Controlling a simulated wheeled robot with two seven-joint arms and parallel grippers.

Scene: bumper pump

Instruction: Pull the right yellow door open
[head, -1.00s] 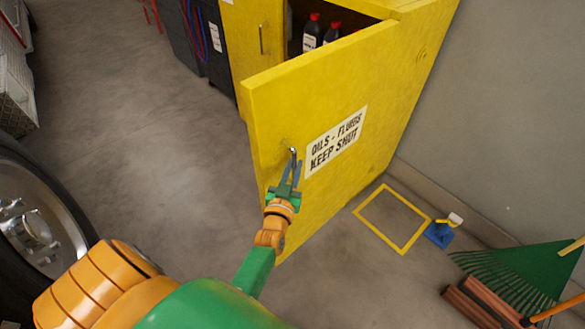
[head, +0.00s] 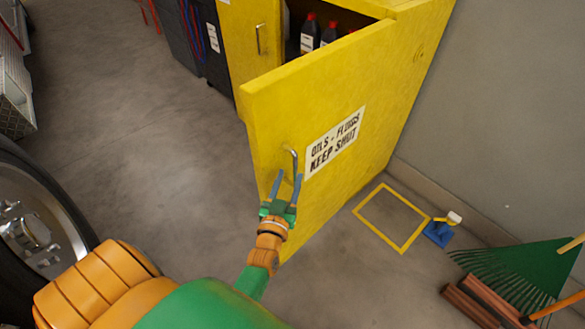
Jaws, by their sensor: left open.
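The right yellow door (head: 345,85) stands swung open from the yellow cabinet and carries a white sign reading "OILS - FLUIDS KEEP SHUT" (head: 334,141). Its metal handle (head: 293,158) shows near the door's free edge. My left gripper (head: 286,181) is open just below the handle, its blue fingers apart and pointing up at it. I cannot tell whether a fingertip touches the handle. Dark bottles with red caps (head: 310,34) show inside the cabinet behind the door. My right gripper is not in view.
The left yellow door (head: 252,38) is at the back beside dark bins (head: 205,45). A wheel (head: 35,225) stands at the left. A yellow floor square (head: 402,248), a blue dustpan (head: 438,234) and a green rake (head: 520,270) lie at the right. Floor left of the door is clear.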

